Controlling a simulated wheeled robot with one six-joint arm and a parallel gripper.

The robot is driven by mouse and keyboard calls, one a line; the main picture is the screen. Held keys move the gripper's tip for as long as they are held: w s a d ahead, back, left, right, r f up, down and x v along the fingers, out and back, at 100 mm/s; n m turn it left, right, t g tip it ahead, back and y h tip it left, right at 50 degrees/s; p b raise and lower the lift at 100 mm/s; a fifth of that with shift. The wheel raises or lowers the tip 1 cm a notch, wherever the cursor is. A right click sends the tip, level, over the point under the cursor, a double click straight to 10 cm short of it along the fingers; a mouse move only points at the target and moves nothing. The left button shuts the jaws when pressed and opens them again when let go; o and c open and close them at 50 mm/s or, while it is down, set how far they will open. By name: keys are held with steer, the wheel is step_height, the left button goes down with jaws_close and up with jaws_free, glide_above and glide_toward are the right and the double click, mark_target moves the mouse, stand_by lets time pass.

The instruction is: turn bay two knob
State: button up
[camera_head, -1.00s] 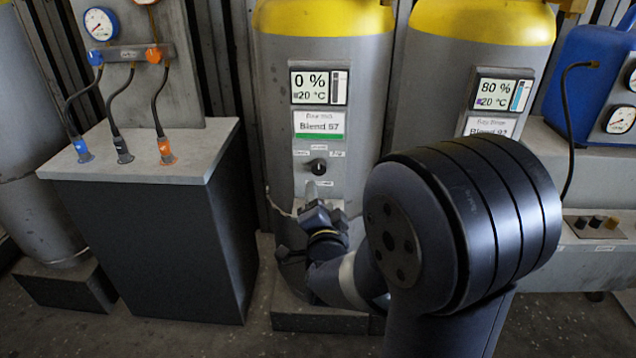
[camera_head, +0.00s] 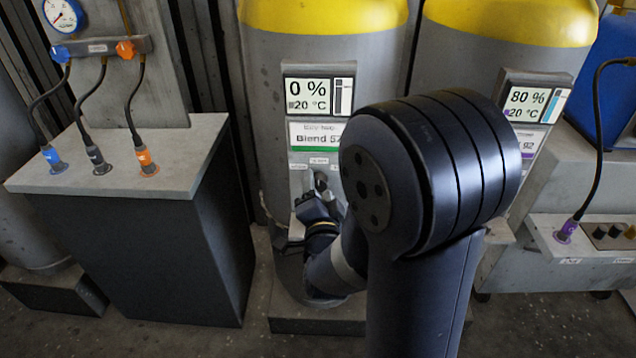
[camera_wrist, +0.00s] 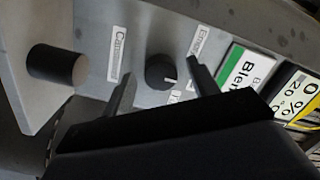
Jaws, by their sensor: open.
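The bay two knob is a small round black knob (camera_wrist: 160,72) with a white pointer mark on a grey panel, seen in the wrist view between two small white labels. My gripper (camera_wrist: 163,82) is open, with one finger on each side of the knob in the picture; I cannot tell whether they touch it. In the head view my gripper (camera_head: 314,192) is at the front of the middle grey tank (camera_head: 270,120) with a yellow top, and mostly hides the knob. The tank's display (camera_head: 318,95) reads 0 % and 20 °C, above a green-striped Blend label (camera_head: 314,134).
A dark cylinder (camera_wrist: 57,66) sticks out beside the knob in the wrist view. A grey cabinet (camera_head: 140,250) with several hoses stands left. A second yellow-topped tank (camera_head: 455,70) reading 80 % and a blue unit (camera_head: 590,105) are at the right.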

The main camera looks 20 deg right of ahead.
steer(key=shift+c, duration=0.6)
steer(key=c, duration=0.9)
steer(key=shift+n, duration=0.3)
steer(key=shift+n+b, duration=0.5)
steer(key=shift+n, duration=0.4)
steer(key=n, duration=0.3)
steer(key=shift+g, duration=0.3)
steer(key=n, duration=0.3)
steer(key=n+p, duration=0.1)
steer(key=n, duration=0.1)
steer(key=shift+r+n+g+h, duration=0.15)
steer(key=shift+n+g+h, duration=0.15)
steer(key=shift+n, duration=0.1)
